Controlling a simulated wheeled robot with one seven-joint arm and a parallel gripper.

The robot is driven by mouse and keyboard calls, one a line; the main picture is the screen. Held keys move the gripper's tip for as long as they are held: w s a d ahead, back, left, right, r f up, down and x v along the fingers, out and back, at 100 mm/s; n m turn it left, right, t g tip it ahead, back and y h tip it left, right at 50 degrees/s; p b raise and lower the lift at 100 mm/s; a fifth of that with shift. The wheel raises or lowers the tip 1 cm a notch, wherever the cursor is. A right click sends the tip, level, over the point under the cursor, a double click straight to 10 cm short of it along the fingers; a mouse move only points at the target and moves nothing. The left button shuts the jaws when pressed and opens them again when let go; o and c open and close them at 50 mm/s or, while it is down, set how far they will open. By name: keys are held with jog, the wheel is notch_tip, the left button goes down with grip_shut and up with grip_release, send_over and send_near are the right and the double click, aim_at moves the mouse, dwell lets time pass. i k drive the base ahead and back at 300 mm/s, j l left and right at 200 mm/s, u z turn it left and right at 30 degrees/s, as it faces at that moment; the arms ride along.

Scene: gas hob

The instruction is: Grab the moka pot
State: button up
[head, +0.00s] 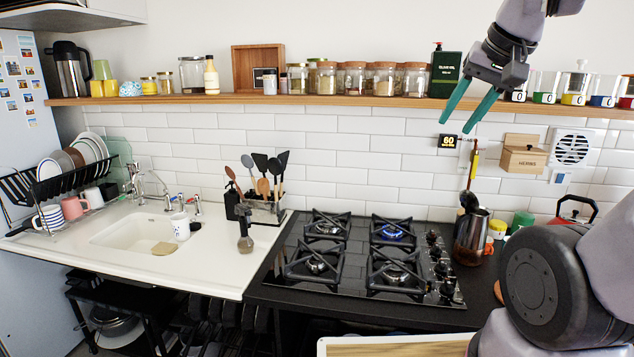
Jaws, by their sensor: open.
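A shiny metal pot (471,238) with a dark top stands on the dark counter just right of the hob. It may be the moka pot, but I cannot be sure from its shape. My gripper (456,126) has two green fingers, spread apart and empty. It is high in the picture, in front of the shelf and tiled wall, above the metal pot and well apart from it. My arm hides part of the counter at the lower right.
The gas hob (359,262) has a blue flame at its back right burner (392,232). A red kettle (575,209), partly hidden, and small jars (521,221) stand right of the metal pot. A wooden shelf (330,99) with jars runs along the wall. The sink (135,232) is at left.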

aim_at(465, 256)
jog(key=z, duration=0.75)
